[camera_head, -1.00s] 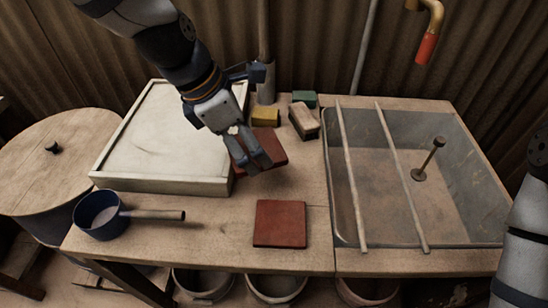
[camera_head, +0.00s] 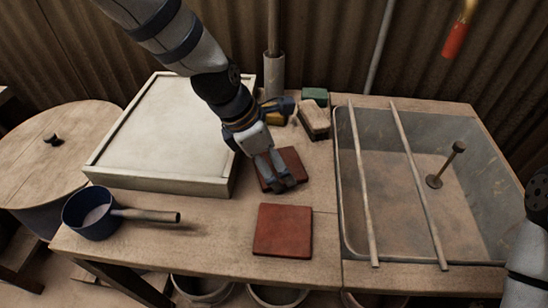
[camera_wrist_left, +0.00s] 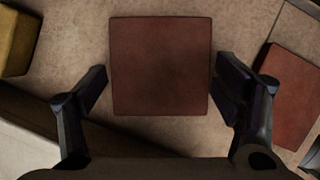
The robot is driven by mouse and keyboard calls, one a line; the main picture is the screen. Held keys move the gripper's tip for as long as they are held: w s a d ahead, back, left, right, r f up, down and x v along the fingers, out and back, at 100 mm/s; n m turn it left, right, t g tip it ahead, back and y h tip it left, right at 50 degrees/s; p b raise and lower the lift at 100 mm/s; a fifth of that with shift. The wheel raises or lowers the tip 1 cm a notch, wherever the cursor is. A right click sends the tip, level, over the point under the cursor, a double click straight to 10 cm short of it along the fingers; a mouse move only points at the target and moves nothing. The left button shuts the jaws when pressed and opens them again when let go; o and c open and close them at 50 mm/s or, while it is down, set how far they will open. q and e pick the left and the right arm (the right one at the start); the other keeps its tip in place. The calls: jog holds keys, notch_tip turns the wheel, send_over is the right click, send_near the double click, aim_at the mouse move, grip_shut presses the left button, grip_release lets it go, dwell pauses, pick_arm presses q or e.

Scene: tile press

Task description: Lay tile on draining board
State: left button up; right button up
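Two square red-brown tiles lie flat on the wooden table. The far tile (camera_head: 294,160) is partly covered by my left gripper (camera_head: 284,187); the near tile (camera_head: 283,231) lies closer to the front edge. In the left wrist view, the far tile (camera_wrist_left: 160,65) sits between the spread fingers of my left gripper (camera_wrist_left: 160,80), with gaps on both sides. The near tile (camera_wrist_left: 297,100) shows at the right there. A pale, raised, framed board (camera_head: 165,130), likely the draining board, is left of the tiles with nothing on it. My right gripper is out of view.
A blue pan (camera_head: 92,214) stands front left, handle pointing right. A sunken basin (camera_head: 408,235) with two bars across it and a plunger-like tool (camera_head: 447,165) is at the right. Yellow (camera_head: 272,112), pale (camera_head: 314,120) and green (camera_head: 315,96) blocks lie behind the far tile.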

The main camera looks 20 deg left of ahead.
pick_arm(q)
jog(key=shift+o, duration=0.7)
jog(key=shift+r, duration=0.15)
jog(key=p+v, duration=0.2)
jog(key=v, duration=1)
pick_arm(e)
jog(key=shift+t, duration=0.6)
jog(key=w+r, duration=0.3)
